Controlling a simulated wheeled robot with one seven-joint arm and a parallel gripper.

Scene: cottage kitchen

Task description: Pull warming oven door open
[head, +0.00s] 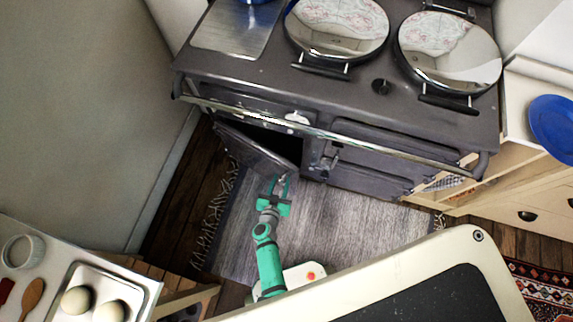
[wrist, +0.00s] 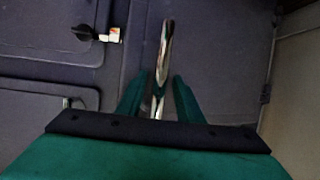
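The warming oven door (head: 250,148) is the left door of the grey range cooker. It stands partly open, swung out from a dark opening (head: 280,143). My gripper (head: 279,182) is at the door's free edge, low in front of the cooker. In the wrist view a shiny metal handle (wrist: 165,50) on the grey door face (wrist: 205,55) runs between the two green fingers of my gripper (wrist: 159,80). The fingers are apart, one on each side of the handle, with narrow gaps showing. Any contact further down is unclear.
A metal rail (head: 330,132) runs along the cooker front. Other closed doors are to the right, with a latch (head: 330,160). A grey fringed rug (head: 320,222) lies on the floor in front. A cream worktop with a dark panel (head: 420,300) is close by.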

